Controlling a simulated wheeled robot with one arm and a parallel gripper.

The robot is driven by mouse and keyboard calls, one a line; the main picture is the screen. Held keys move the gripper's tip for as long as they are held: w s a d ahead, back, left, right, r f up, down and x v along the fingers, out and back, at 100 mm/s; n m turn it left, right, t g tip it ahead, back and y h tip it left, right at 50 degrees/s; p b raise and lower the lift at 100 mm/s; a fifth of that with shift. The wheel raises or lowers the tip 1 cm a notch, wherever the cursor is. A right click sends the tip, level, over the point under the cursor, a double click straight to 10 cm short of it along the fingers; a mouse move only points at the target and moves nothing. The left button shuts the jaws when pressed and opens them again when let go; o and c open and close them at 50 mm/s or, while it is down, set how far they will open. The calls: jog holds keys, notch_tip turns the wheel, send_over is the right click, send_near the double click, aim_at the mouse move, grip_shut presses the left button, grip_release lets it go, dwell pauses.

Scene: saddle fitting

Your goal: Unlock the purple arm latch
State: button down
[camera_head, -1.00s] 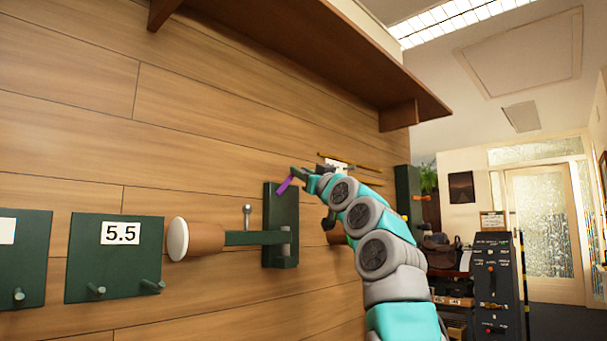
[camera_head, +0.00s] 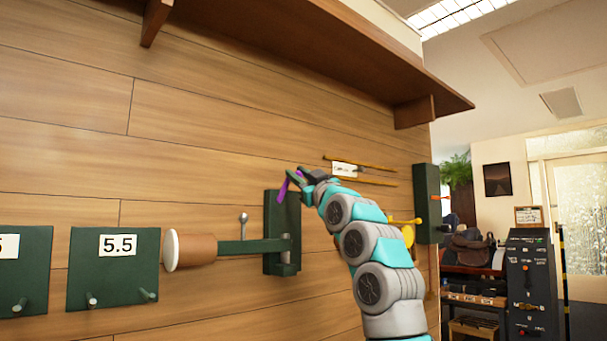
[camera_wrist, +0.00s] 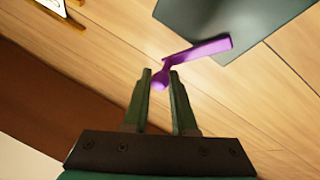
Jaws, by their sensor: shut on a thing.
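The purple arm latch (camera_head: 282,188) is at the top of a dark green wall bracket (camera_head: 273,232). In the wrist view the purple latch (camera_wrist: 205,50) is a flat bar with a rounded knob at its near end. My gripper (camera_wrist: 161,82) is shut on that knob, with one green finger on each side. In the head view my gripper (camera_head: 298,176) comes to the latch from the right, and its fingers partly hide the latch's upper end. The bracket also shows in the wrist view (camera_wrist: 215,20).
A horizontal green arm with a brown, white-capped roller (camera_head: 195,250) sticks out left from the bracket. A green plate marked 5.5 (camera_head: 112,270) has pegs. A wooden shelf (camera_head: 300,50) overhangs above. Another green bracket (camera_head: 427,195) with a yellow part is on the right.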

jog(key=c, duration=0.7)
grip_release()
jog(key=shift+a+f, duration=0.1)
jog(key=shift+a, duration=0.05)
jog(key=shift+s, duration=0.1)
jog(key=b+v, duration=0.4)
jog(key=v, duration=0.3)
jog(key=shift+s+f, duration=0.2)
